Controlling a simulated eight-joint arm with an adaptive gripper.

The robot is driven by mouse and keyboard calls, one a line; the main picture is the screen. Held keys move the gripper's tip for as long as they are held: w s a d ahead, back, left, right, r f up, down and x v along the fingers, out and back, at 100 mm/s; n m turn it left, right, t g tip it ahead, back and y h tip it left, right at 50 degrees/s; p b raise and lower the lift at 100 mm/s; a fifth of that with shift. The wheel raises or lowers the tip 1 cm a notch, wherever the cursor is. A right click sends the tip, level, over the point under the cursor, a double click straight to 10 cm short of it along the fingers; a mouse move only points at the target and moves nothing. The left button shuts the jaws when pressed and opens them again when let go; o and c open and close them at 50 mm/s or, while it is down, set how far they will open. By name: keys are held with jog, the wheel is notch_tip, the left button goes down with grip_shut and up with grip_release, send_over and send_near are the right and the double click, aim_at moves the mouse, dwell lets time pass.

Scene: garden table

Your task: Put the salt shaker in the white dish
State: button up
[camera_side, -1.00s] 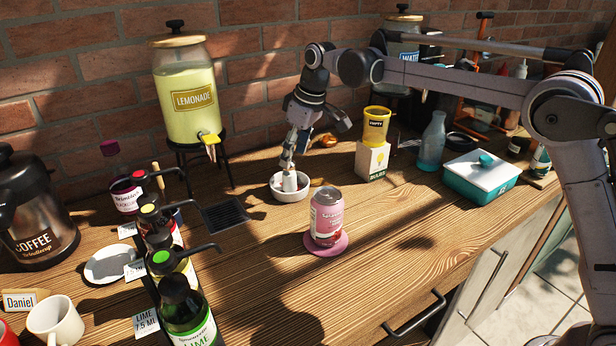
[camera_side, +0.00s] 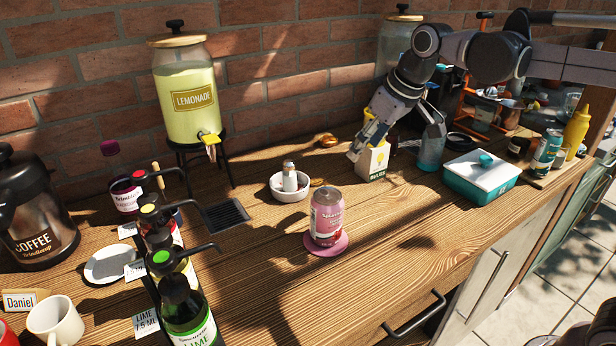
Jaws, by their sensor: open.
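The salt shaker (camera_side: 289,177), pale with a grey top, stands upright inside the white dish (camera_side: 290,196). The dish sits on the wooden table behind the pink can. My gripper (camera_side: 362,150) is open and apart from the shaker, to the right of the dish. It is in front of the yellow cup and beside the small white box, partly covering them. I cannot tell whether it touches either.
A pink can (camera_side: 327,217) stands on a pink coaster (camera_side: 340,246). The white box (camera_side: 373,162), a blue bottle (camera_side: 431,150) and a teal-and-white container (camera_side: 481,178) are at right. Syrup bottles (camera_side: 187,318) with pumps stand at left. The table's front middle is clear.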

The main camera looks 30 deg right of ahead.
jog(key=s+d+f+m, duration=0.1)
jog(key=s+f, duration=0.2)
jog(key=s, duration=0.2)
jog(key=s+d+f+m+t, duration=0.1)
jog(key=s+d+f, duration=0.1)
jog(key=s, duration=0.4)
jog(key=s+d+f+m+t+h, duration=0.1)
jog(key=s+d+f, duration=0.1)
jog(key=s+f, duration=0.3)
jog(key=shift+s+d+f, duration=0.1)
jog(key=shift+s+d, duration=0.1)
jog(key=shift+s, duration=0.35)
